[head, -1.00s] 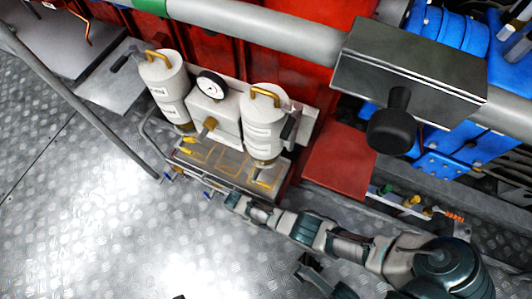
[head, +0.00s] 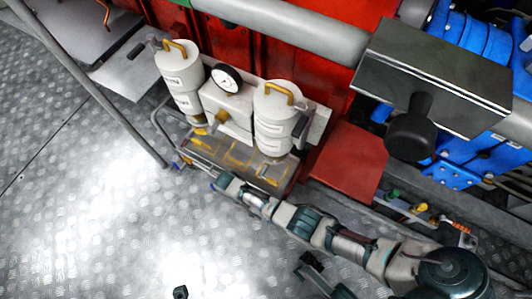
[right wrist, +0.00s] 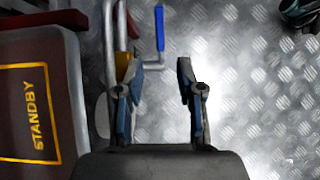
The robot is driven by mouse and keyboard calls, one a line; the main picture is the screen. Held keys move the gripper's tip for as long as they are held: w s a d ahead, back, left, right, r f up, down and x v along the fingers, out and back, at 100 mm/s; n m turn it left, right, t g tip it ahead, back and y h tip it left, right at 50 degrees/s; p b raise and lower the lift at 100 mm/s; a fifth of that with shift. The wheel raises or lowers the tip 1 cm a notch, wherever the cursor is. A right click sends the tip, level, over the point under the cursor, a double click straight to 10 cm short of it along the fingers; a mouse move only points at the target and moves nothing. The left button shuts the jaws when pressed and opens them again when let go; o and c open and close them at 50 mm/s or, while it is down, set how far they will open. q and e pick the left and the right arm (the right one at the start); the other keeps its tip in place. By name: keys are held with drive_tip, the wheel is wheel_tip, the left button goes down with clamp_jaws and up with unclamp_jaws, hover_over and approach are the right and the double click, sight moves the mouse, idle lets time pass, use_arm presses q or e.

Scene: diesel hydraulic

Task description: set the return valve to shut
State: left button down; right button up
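In the head view, the filter unit's lower panel (head: 235,160) has blue valve levers along its front edge. One blue lever (head: 175,166) shows near the left end. My right gripper (head: 220,184) is at the front edge, to the right of that lever, and hides part of the edge. In the right wrist view, the right gripper (right wrist: 159,65) is open and empty. A blue lever (right wrist: 160,28) stands just beyond and between its fingertips, with no clear contact. I cannot read which valve it belongs to. A small dark tip (head: 180,292) at the bottom may be my left gripper.
Two white canisters (head: 180,75) (head: 275,115) and a gauge (head: 227,78) stand above the panel. A grey pipe (right wrist: 118,60) runs beside the left finger, next to a STANDBY plate (right wrist: 30,100). A diagonal grey rail (head: 85,85) is at left. The metal floor (head: 110,215) is open.

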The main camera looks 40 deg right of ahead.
drive_tip(key=shift+v, duration=1.8)
